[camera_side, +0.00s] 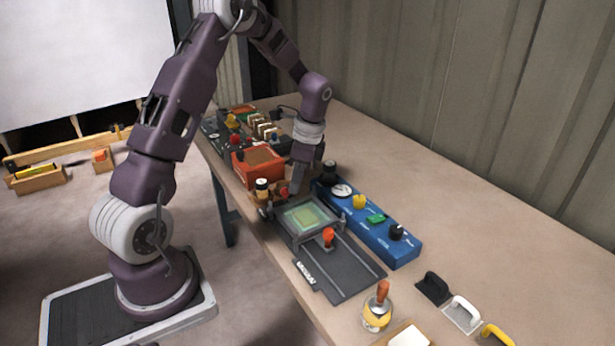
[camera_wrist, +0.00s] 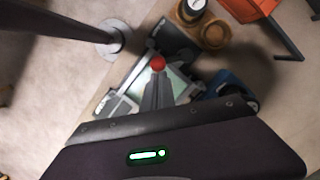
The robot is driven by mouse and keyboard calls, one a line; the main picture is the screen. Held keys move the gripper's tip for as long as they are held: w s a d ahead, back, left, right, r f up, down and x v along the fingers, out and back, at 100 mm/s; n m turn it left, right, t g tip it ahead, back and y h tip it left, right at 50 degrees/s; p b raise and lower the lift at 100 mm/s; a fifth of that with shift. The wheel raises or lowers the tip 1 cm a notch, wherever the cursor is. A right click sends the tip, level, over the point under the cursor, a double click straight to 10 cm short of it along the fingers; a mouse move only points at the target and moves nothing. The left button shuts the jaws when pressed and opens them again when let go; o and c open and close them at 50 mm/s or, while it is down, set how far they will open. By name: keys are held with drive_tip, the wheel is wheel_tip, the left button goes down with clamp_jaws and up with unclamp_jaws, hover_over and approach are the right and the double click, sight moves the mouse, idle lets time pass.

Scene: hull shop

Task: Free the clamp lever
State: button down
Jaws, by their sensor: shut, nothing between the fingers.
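A grey fixture frame (camera_side: 283,226) with a pale green plate (camera_side: 306,216) sits on a dark base on the bench. An orange-red knob (camera_side: 328,236) stands at its near side, seemingly the clamp lever's handle. My gripper (camera_side: 294,190) points down beyond the frame's far edge, its fingers together and empty. In the wrist view the fingertips (camera_wrist: 158,76) lie just below a red ball knob (camera_wrist: 157,62), over the fixture. I cannot tell whether they touch it, or whether it is the same knob. The fingers hide part of the plate.
A blue console (camera_side: 375,232) with knobs stands right of the fixture. The bench's right side is clear.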

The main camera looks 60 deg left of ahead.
sight(283, 193)
drive_tip(key=s+m, duration=0.1)
drive_tip(key=m, duration=0.1)
drive_tip(key=s+m, duration=0.1)
drive_tip(key=m, duration=0.1)
drive_tip(key=s+a+m+t, duration=0.1)
drive_tip(key=m, duration=0.1)
drive_tip(key=shift+a+y, duration=0.1)
drive_tip(key=shift+y, duration=0.2)
drive_tip(key=shift+s+a+m, duration=0.25)
drive_tip(key=shift+a+m, duration=0.1)
drive_tip(key=shift+m, duration=0.55)
drive_tip(key=shift+s+a, duration=0.1)
drive_tip(key=shift+a, duration=0.05)
drive_tip(key=shift+s+a, duration=0.15)
